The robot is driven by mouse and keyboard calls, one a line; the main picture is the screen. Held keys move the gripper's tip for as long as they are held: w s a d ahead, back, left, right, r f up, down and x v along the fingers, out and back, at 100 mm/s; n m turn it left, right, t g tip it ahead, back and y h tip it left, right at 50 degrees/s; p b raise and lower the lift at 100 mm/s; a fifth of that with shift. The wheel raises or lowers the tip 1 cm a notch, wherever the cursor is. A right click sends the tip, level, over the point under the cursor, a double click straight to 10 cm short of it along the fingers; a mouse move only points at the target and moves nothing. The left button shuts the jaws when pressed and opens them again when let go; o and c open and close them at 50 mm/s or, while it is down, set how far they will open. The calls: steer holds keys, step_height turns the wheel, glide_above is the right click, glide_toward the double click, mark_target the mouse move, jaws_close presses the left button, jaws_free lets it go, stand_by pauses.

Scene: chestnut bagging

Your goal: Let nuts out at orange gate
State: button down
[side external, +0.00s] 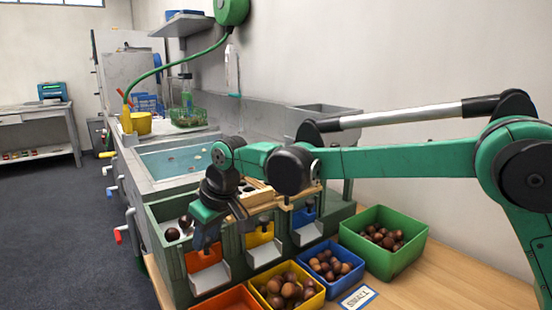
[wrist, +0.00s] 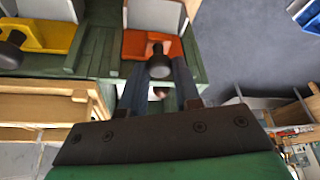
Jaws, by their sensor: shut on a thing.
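The orange gate (side external: 204,257) is on the front of the green wooden sorting box, above a pale chute (side external: 210,277). In the wrist view the orange gate (wrist: 137,47) has a dark round knob (wrist: 159,65). My gripper (side external: 208,240) is at this gate; in the wrist view its fingers (wrist: 160,78) are shut on the knob from both sides. Dark nuts (side external: 173,234) lie in the compartment behind the gate. An orange bin (side external: 230,300) stands below, cut off by the picture's edge. No nuts show on the chute. I cannot tell how far the gate is raised.
The yellow gate (side external: 260,236) and blue gate (side external: 303,213) sit to the right along the box. A yellow bin (side external: 316,300), blue bin (side external: 352,276) and green bin (side external: 409,261) hold nuts. A "SMALL" card (side external: 358,298) lies in front. A water basin (side external: 150,164) is behind.

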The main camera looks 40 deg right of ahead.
mark_target(208, 241)
stand_by(0.6)
steer(key=shift+r, duration=1.85)
steer(key=c, duration=0.9)
jaws_free()
steer(key=shift+r, duration=0.1)
steer(key=v, duration=0.5)
steer(key=shift+s+r, duration=0.1)
steer(key=shift+r, duration=0.1)
